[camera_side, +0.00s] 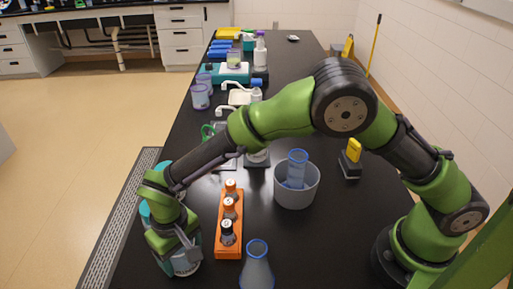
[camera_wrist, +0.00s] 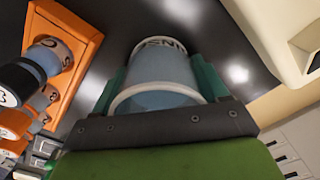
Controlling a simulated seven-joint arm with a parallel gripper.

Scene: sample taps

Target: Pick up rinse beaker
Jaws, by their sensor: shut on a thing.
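The rinse beaker (camera_side: 186,266) is a clear, bluish vessel at the front left of the black bench, partly hidden by my gripper (camera_side: 178,248). In the wrist view the rinse beaker (camera_wrist: 158,68) sits between the two dark green fingers of my gripper (camera_wrist: 160,84), with part of its lettering showing near the far rim. The fingers are shut on its sides. I cannot tell whether its base touches the bench.
An orange rack (camera_side: 229,236) with several capped bottles stands close to the right of the beaker. A conical flask (camera_side: 257,268) is at the front, and a grey tub (camera_side: 296,190) holding a blue-rimmed cylinder (camera_side: 297,167) is farther right. The bench's left edge is close to my gripper.

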